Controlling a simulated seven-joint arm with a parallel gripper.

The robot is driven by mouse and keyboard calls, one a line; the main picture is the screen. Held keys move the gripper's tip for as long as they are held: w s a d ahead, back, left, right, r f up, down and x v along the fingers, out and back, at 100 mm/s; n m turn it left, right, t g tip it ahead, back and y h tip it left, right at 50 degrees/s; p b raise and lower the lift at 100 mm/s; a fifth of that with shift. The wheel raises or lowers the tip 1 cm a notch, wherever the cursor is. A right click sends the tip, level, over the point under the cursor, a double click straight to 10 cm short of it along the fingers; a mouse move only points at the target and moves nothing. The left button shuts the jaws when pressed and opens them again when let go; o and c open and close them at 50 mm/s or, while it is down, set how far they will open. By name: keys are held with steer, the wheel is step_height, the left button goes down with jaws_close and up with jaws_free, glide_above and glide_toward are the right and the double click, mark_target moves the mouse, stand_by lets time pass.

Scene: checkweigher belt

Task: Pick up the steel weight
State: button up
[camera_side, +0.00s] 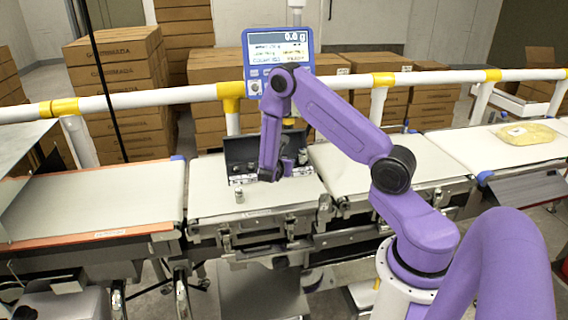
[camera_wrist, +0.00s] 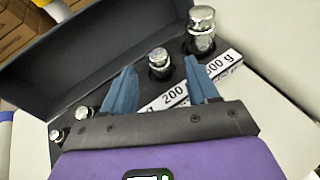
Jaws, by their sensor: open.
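A small steel weight (camera_side: 239,196) stands upright on the white belt, in front of an open dark case (camera_side: 240,150). In the wrist view the case (camera_wrist: 100,55) holds several shiny steel weights in a row. The largest weight (camera_wrist: 201,30) is by the "500 g" label, and a middle one (camera_wrist: 158,58) is by the "200" label. Smaller weights (camera_wrist: 83,113) sit at the left. My gripper (camera_wrist: 160,66) is open over the case, its blue fingers either side of the middle weight in the picture. I cannot tell its height above it. In the side view my gripper (camera_side: 272,176) hides part of the case.
A display (camera_side: 278,52) behind the belt reads 0.0 g. A white rail (camera_side: 170,97) with yellow joints runs behind the belts. A wrapped yellowish pack (camera_side: 526,134) lies on the right belt. The left belt (camera_side: 90,205) is clear. Cardboard boxes (camera_side: 115,65) are stacked behind.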

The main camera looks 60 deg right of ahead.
steer(key=shift+x, duration=1.1)
jaws_close()
